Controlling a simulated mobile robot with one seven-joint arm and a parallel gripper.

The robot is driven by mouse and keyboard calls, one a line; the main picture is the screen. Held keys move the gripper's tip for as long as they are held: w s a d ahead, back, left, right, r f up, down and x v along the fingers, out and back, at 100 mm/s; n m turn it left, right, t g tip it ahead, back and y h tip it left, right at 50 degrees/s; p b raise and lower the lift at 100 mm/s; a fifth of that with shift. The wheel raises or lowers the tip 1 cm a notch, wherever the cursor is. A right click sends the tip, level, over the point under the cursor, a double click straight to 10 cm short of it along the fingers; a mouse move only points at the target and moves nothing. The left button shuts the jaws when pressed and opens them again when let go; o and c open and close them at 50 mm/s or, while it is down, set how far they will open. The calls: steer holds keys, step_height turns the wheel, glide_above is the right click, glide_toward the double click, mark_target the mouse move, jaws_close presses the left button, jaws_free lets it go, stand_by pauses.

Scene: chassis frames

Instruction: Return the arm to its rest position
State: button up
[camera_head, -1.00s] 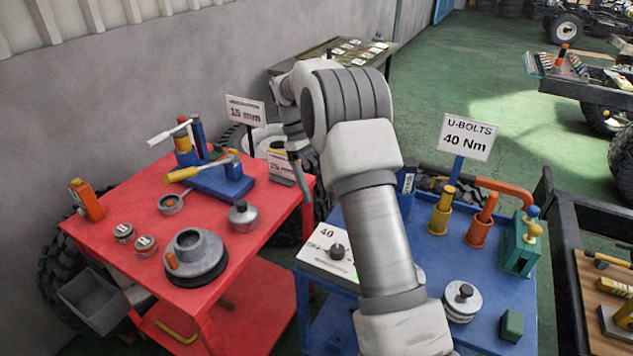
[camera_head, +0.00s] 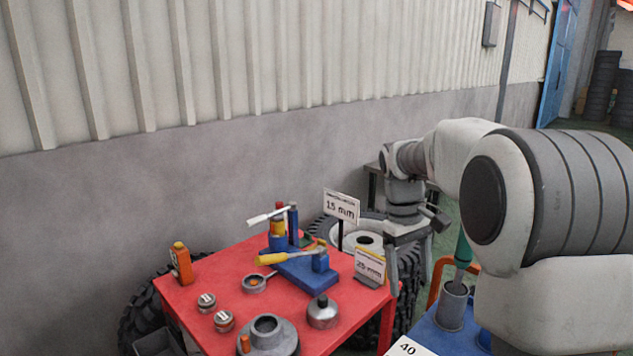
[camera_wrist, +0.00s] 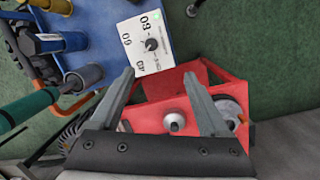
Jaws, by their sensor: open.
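My gripper (camera_head: 412,262) hangs at the end of my bent arm, fingers pointing down, near the right edge of the red table in the head view. In the wrist view my gripper (camera_wrist: 160,105) shows two fingers spread apart with nothing between them. The red table (camera_wrist: 150,117) lies beyond and below the fingertips. My arm's large grey and white links fill the right of the head view and hide much of the blue table (camera_head: 425,333).
The red table (camera_head: 215,277) holds a blue vise (camera_head: 305,273), a silver lidded pot (camera_head: 322,312) and small tins. A "15 mm" sign (camera_head: 341,206) and a "25 mm" card (camera_head: 369,266) stand close to my gripper.

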steer(key=s+a+r+m+t+y, duration=0.15)
steer(key=s+r+t, duration=0.4)
steer(key=s, duration=0.75)
steer(key=s+a+f+m+t, duration=0.1)
steer(key=s+a+m, duration=0.1)
steer(key=s, duration=0.9)
steer(key=shift+s+a+f+m, duration=0.15)
steer(key=shift+a+f+m, duration=0.15)
steer(key=shift+m, duration=0.25)
